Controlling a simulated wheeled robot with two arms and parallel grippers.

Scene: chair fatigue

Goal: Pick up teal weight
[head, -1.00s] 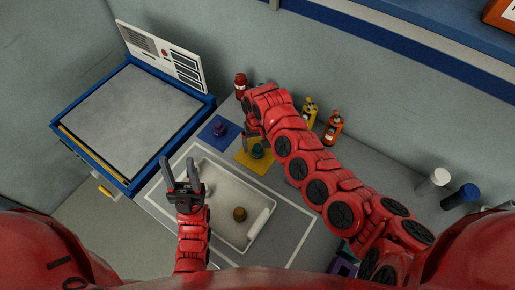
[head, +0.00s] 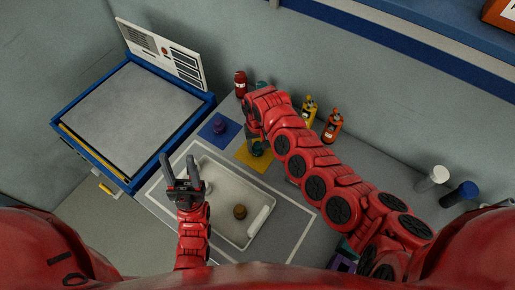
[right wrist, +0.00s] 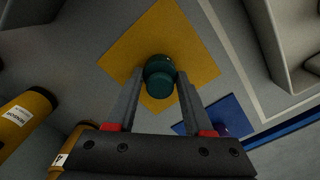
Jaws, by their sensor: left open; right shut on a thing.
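The teal weight (head: 257,150) stands on the yellow square mat (head: 247,160) on the table. My right gripper (head: 255,138) reaches over it from the back right. In the right wrist view the fingers (right wrist: 159,90) lie on both sides of the teal weight (right wrist: 160,75) and are shut on it; the yellow mat (right wrist: 190,40) shows around it. In the head view my right arm partly hides the weight. My left gripper (head: 183,165) is open and empty over the left edge of the white tray.
A purple weight (head: 219,127) stands on a blue mat (head: 207,138). Red, yellow and orange bottles (head: 332,125) stand along the back. A blue-framed platform (head: 130,118) is at left.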

